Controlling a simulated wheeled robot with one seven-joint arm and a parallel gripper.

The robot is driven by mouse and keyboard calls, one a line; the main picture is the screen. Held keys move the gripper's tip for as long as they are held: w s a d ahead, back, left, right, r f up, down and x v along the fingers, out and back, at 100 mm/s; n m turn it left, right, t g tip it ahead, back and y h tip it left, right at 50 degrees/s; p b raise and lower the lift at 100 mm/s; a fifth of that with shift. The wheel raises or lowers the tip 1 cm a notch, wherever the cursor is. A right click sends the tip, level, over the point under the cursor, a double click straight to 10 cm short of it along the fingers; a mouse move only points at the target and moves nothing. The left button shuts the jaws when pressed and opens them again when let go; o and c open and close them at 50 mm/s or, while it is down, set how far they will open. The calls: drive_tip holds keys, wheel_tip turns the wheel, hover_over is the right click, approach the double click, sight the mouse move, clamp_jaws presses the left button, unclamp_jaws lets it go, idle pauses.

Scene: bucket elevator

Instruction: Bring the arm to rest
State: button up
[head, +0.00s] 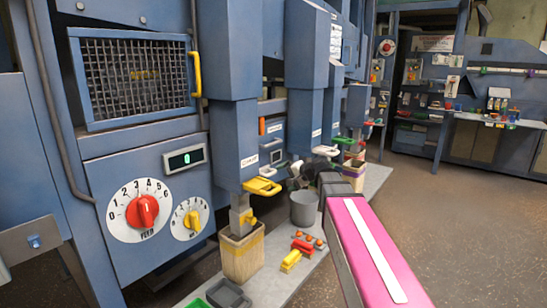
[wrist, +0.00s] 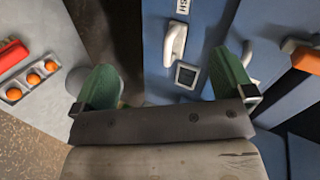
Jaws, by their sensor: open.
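My gripper (wrist: 164,88) shows in the wrist view with its two green fingers spread wide apart and nothing between them. Beyond the fingers are a blue panel with a white handle (wrist: 174,42) and a small dark screen (wrist: 186,75); no contact with them shows. In the head view my pink arm link with a white stripe (head: 372,250) reaches from the bottom right toward the blue machine. It ends in a dark joint near the chutes. The gripper cannot be clearly made out in the head view.
The blue machine carries a red knob (head: 142,212), a yellow knob (head: 193,221) and a yellow door handle (head: 195,74). Floor at right is clear.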

drive_tip(key=s+d+f+n+g+h, duration=0.2)
drive_tip(key=s+d+f+h, duration=0.3)
drive_tip(key=s+f, duration=0.6)
drive_tip(key=s+d+f+n+g+h, duration=0.3)
drive_tip(key=s+d+f+g+h, duration=0.2)
drive_tip(key=s+d+f, duration=0.3)
drive_tip(key=s+f, duration=0.4)
drive_tip(key=f, duration=0.5)
drive_tip(key=shift+f+g, duration=0.25)
drive_tip(key=shift+g, duration=0.05)
drive_tip(key=shift+s, duration=0.1)
